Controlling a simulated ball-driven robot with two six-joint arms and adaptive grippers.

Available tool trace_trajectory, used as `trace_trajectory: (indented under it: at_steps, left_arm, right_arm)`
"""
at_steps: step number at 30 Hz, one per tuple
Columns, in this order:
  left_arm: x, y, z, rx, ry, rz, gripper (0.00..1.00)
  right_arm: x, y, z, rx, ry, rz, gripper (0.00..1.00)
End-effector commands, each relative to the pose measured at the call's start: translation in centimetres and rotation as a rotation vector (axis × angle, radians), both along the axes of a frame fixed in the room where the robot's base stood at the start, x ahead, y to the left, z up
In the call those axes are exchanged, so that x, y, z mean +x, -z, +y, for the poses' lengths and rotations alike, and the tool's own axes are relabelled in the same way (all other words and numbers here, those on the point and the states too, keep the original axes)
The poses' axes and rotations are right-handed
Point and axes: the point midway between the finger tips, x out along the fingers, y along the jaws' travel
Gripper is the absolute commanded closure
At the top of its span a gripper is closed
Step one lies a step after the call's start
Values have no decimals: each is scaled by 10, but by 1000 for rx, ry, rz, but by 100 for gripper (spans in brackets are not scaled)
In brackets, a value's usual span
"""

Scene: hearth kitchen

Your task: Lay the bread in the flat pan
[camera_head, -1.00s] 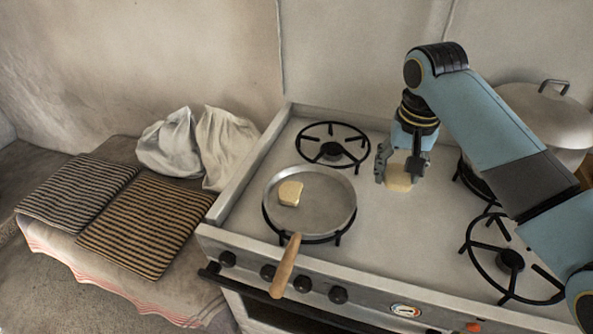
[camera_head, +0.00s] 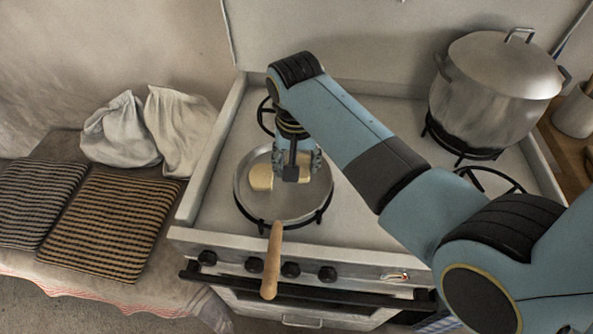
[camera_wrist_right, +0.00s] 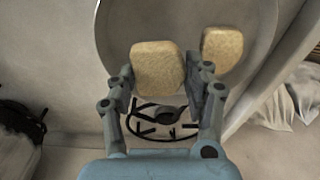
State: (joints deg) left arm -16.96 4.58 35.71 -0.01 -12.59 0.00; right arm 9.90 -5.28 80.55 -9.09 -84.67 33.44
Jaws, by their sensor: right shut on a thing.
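The flat pan (camera_head: 316,205) is round and grey, with a wooden handle (camera_head: 272,262) toward the front. It sits on the front left burner. One pale slice of bread (camera_head: 260,178) lies in its left part; this slice also shows in the right wrist view (camera_wrist_right: 222,48). My right gripper (camera_head: 296,172) is over the right part of the pan, shut on a second slice of bread (camera_wrist_right: 157,69). In the head view the fingers partly hide that slice. I cannot tell whether it touches the pan. My left gripper is not in view.
A large lidded pot (camera_head: 490,95) stands on the back right burner. Striped cushions (camera_head: 110,225) and white cloth bags (camera_head: 120,130) are on the bench at left. The stove top (camera_head: 205,195) left of the pan is clear.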

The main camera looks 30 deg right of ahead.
Motion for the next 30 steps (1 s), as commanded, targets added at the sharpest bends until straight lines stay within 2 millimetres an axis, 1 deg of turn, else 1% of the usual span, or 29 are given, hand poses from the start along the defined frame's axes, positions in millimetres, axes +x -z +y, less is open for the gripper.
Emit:
trace_trajectory:
  at_steps: [1,3,7,9,13,19,20,22,30]
  left_arm:
    - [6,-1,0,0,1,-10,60]
    - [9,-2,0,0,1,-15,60]
    - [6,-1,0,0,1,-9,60]
    - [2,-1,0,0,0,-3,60]
    - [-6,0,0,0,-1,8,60]
    - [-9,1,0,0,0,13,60]
    - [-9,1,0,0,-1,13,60]
    - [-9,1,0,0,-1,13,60]
    - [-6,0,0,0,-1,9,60]
  right_arm:
    - [0,6,0,0,-1,1,67]
    - [-1,17,0,0,-1,4,67]
    - [0,34,0,1,1,1,67]
    - [0,38,0,1,1,1,67]
    - [0,39,0,1,1,-1,67]
    - [0,42,0,1,1,-1,67]
    - [0,42,0,1,1,-1,48]
    - [0,41,0,1,1,-1,39]
    - [0,40,0,1,1,-1,39]
